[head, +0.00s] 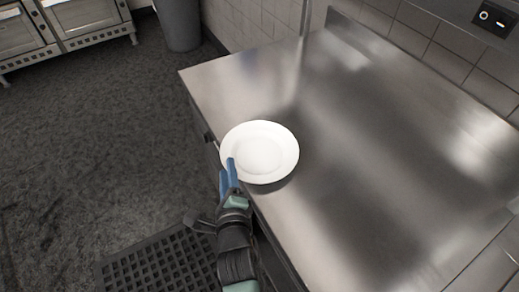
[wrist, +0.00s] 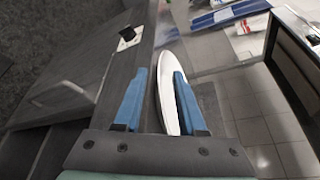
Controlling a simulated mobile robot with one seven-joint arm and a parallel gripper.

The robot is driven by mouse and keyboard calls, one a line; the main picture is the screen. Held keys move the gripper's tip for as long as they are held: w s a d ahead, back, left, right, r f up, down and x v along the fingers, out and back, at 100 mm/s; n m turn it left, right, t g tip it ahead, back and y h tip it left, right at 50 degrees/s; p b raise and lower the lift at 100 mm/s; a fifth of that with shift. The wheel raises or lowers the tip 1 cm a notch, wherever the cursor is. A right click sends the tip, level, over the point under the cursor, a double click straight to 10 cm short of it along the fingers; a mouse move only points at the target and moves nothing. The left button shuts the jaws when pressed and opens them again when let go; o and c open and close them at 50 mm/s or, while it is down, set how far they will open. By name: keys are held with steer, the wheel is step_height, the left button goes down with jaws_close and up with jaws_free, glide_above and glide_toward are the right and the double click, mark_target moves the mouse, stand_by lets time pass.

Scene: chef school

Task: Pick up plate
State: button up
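A white round plate (head: 262,152) is at the left edge of the steel counter in the head view, its near-left rim reaching the edge. A dark shadow shows along its lower right side. My gripper (head: 231,172) is at the plate's near-left rim, with its blue fingers pointing at it. In the wrist view the plate (wrist: 166,95) shows nearly edge-on between the two blue fingers of my gripper (wrist: 161,75). The fingers are apart, with a gap on the left of the plate; the plate is close to the right finger. I cannot tell whether they touch.
The steel counter (head: 350,150) is bare around the plate. A tiled wall and a switch panel (head: 494,18) are behind it. A grey bin (head: 179,22) and steel ovens (head: 88,18) stand at the far left. A black grated mat (head: 165,265) lies on the floor.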

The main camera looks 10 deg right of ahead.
steer(key=shift+w+f, duration=0.2)
steer(key=shift+w, duration=0.7)
jaws_close()
stand_by(0.8)
